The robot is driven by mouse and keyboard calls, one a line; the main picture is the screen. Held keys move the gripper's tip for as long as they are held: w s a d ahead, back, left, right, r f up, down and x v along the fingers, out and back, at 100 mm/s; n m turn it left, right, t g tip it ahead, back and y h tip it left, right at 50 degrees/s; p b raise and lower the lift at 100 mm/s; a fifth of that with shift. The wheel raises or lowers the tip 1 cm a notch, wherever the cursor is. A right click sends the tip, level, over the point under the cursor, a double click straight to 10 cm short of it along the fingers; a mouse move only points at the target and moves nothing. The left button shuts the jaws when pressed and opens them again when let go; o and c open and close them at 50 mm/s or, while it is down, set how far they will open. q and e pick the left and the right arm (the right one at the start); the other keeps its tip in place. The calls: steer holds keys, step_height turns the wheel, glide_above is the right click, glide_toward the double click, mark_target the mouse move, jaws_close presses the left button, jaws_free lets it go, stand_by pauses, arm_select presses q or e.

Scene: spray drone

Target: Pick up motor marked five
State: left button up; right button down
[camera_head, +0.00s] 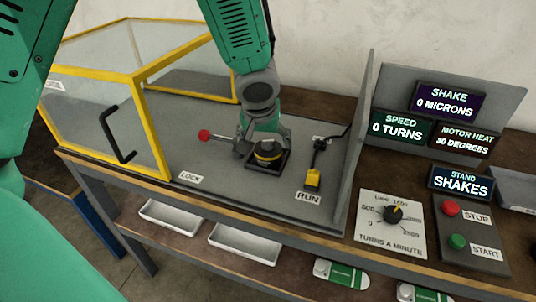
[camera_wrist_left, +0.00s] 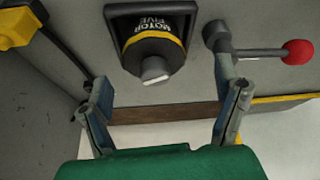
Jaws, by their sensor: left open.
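The motor marked five (camera_head: 267,152) sits in a dark square mount on the grey bench plate. It is dark with a yellow band, and its label reads "MOTOR FIVE" in the left wrist view (camera_wrist_left: 152,45). My left gripper (camera_head: 260,125) is above and just behind the motor in the head view, partly hiding it. In the left wrist view, the left gripper's fingers (camera_wrist_left: 165,95) are spread apart with nothing between them, and the motor lies beyond the tips. My right gripper is not in view.
A lever with a red knob (camera_head: 204,135) stands left of the motor. A yellow-handled RUN switch (camera_head: 313,178) is to its right. A yellow-framed clear guard (camera_head: 135,110) stands open at left. A grey panel (camera_head: 357,140) rises at right, beside a speed dial (camera_head: 393,214) and displays.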

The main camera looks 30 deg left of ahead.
arm_select(q)
steer(key=x, duration=0.3)
steer(key=shift+w, duration=0.15)
steer(key=shift+w+d+f+b, duration=0.2)
steer(key=shift+f+b, duration=0.1)
steer(key=shift+f, duration=0.15)
steer(key=shift+d+r, duration=0.15)
steer(key=shift+d, duration=0.05)
steer(key=c, duration=0.5)
steer(key=shift+s+a, duration=0.1)
steer(key=c, duration=1.3)
steer(key=shift+a, duration=0.1)
